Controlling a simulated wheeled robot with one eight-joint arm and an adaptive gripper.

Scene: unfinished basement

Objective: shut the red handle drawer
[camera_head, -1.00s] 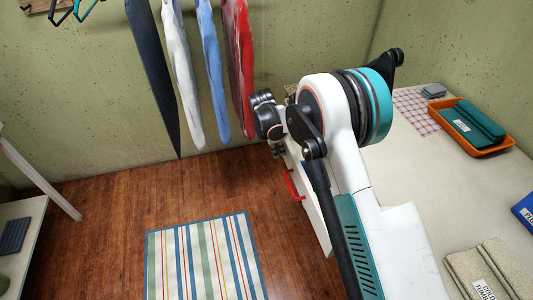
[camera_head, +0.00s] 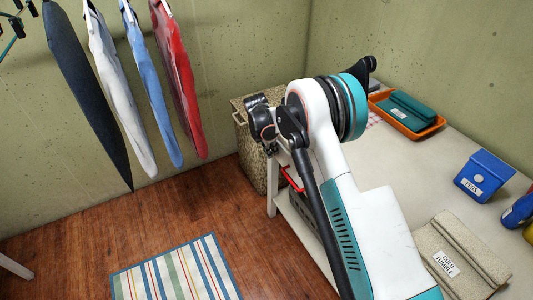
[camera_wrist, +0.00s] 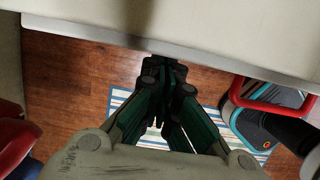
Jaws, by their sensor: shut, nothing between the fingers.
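The drawer's red handle (camera_head: 291,178) shows in the head view at the left side of the white table, partly hidden behind my arm. In the wrist view the red handle (camera_wrist: 262,104) is at the right, on the pale front (camera_wrist: 250,64) that crosses the top of the picture. My gripper (camera_wrist: 165,72) is shut and empty, its tips close to the edge of this pale front, left of the handle. I cannot tell whether they touch it. In the head view my arm hides the fingers and most of the drawer, so how far it stands out is unclear.
A speckled hamper (camera_head: 250,160) stands behind the table. Clothes (camera_head: 180,80) hang at the left. The table (camera_head: 395,170) bears an orange tray (camera_head: 432,128), a blue box (camera_head: 484,176) and a folded beige towel (camera_head: 460,255). A striped rug (camera_head: 180,272) lies on the open floor.

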